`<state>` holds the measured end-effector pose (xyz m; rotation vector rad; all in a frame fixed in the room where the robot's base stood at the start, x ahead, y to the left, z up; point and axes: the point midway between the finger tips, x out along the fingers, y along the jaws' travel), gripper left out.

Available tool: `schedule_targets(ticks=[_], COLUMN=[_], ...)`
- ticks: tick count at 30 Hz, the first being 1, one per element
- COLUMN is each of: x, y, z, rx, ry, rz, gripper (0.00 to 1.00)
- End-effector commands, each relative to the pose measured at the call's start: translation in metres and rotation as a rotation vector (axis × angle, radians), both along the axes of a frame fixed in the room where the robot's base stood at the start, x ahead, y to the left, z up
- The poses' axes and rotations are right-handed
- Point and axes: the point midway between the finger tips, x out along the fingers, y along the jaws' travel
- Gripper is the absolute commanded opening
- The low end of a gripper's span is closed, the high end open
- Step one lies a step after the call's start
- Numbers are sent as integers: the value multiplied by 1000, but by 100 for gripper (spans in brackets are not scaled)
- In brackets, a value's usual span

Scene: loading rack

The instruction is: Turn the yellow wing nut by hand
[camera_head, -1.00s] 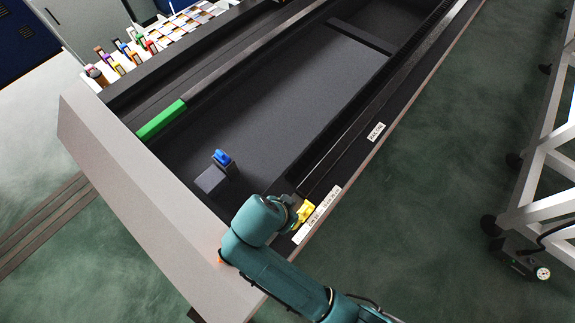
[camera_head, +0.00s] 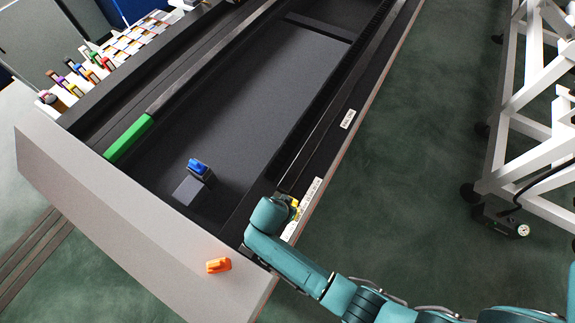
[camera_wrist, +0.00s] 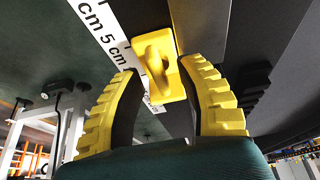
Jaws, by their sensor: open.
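The yellow wing nut (camera_wrist: 157,68) sits on the rack's edge beside a white ruler strip in the wrist view. In the head view only a small yellow patch (camera_head: 294,203) shows beside my arm's end, and I cannot tell whether it is the nut or a finger. My gripper (camera_wrist: 165,95) is open, with one yellow ribbed finger on each side of the nut. The nut stands between and slightly beyond the fingertips, with no clear contact. In the head view my arm's end hides most of the gripper.
A blue wing nut (camera_head: 198,167) stands on a dark block inside the rack. A green bar (camera_head: 128,138) lies along the left rail. A white frame (camera_head: 540,130) stands at the right.

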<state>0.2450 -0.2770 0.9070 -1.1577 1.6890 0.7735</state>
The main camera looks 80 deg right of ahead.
Motion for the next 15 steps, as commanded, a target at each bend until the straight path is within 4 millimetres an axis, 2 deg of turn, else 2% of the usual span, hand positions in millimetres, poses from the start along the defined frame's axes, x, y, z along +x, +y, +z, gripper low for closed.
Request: schedule_targets(ticks=[7,13,15], x=[0,0,0], y=[0,0,0], z=[-1,-1,0], rx=[0,0,0], ry=[0,0,0], rz=[0,0,0], gripper=[38,0,0])
